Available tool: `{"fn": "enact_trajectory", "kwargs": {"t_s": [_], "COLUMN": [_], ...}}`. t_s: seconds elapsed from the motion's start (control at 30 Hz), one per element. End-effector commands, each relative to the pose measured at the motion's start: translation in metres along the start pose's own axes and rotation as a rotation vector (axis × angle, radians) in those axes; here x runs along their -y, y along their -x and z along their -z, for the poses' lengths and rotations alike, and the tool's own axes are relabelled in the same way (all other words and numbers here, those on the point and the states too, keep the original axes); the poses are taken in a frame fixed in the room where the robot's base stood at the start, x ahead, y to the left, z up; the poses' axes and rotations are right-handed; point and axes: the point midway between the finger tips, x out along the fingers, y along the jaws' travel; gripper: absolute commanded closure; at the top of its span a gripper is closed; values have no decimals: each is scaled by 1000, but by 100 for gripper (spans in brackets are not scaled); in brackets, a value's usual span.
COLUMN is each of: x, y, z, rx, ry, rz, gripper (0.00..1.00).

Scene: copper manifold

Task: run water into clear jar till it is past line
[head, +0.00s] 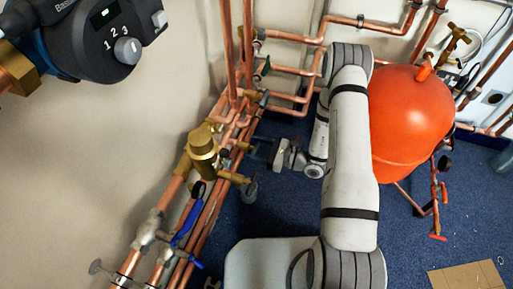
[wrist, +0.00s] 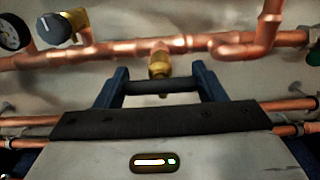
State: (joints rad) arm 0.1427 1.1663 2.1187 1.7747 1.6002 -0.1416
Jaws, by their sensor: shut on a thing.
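My gripper (head: 264,150) is beside the copper pipes in the head view. In the wrist view its two blue fingers (wrist: 161,82) stand apart, shut on a dark bar (wrist: 160,88) that spans the gap between them. A small brass fitting (wrist: 159,64) hangs from the copper pipe just beyond the bar. I cannot tell whether the bar is joined to this fitting. A greyish round thing (head: 250,188) sits below the brass valve body in the head view. It is too small to tell whether it is the clear jar. No water or fill line can be made out.
A brass valve body (head: 203,153) and copper pipes run along the wall at left. A blue lever (head: 187,222) is lower down. A large orange tank (head: 408,115) stands right of my arm. A cardboard piece (head: 468,278) lies on the blue floor, which is otherwise mostly open there.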

Motion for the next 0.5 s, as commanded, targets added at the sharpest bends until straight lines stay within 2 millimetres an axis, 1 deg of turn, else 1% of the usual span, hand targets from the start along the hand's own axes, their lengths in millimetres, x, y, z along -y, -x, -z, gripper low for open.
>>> {"fn": "enact_trajectory", "kwargs": {"t_s": [0.03,0.17,0.2,0.33,0.5], "x": [-1,-1,-1,-1,-2], "y": [0,0,0,0,1], "z": [0,0,0,1,1], "rx": [0,0,0,0,0], "ry": [-1,-2,-2,36,163], "rz": [-1,-1,-1,-2,-2], "gripper": [47,58,59,59,59]}}
